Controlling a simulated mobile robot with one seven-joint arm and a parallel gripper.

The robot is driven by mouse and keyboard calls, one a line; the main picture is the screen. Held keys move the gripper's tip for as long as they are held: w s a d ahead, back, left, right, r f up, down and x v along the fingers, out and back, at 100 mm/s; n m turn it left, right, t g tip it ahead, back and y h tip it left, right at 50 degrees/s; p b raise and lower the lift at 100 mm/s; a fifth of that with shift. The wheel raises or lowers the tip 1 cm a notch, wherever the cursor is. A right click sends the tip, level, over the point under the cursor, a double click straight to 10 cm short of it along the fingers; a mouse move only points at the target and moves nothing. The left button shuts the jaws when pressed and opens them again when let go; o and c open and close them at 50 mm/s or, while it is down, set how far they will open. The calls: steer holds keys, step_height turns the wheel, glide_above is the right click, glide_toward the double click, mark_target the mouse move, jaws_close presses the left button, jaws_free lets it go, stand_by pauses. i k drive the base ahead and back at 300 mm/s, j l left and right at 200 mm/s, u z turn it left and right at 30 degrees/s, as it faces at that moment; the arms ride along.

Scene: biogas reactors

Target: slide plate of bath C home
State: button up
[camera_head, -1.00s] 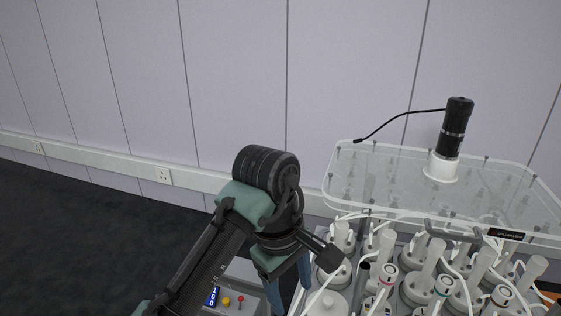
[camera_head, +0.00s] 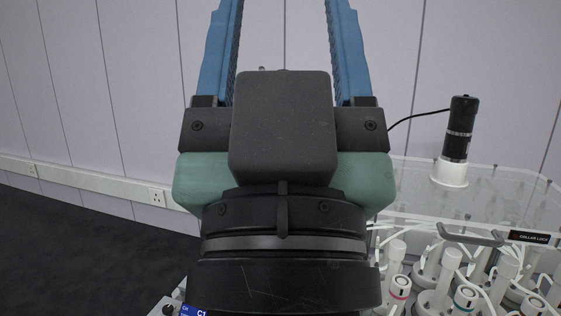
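A clear plate (camera_head: 515,195) covers the back part of a bath at the right. It carries a black cylindrical motor on a white collar (camera_head: 450,173). A grey handle (camera_head: 470,236) and a black label (camera_head: 529,237) sit at the plate's front edge. I cannot read a bath letter on it. My gripper (camera_head: 283,12) fills the middle of the view, close to the camera and pointing up. Its two blue fingers are wide apart, with only wall between them; their tips are cut off by the top edge. My gripper hides the plate's left end.
Several bottles with white tubes (camera_head: 437,268) stand uncovered in front of the plate. A small box with a blue C1 label (camera_head: 195,311) is partly hidden at the bottom. A panelled wall with a socket rail (camera_head: 95,182) stands behind; dark floor lies clear at left.

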mark_target(451, 167)
steer(key=l+z, duration=0.1)
steer(key=l, duration=1)
steer(key=l+z, duration=0.1)
steer(key=l, duration=0.95)
steer(key=i+l+z, duration=0.15)
steer(key=l, duration=0.9)
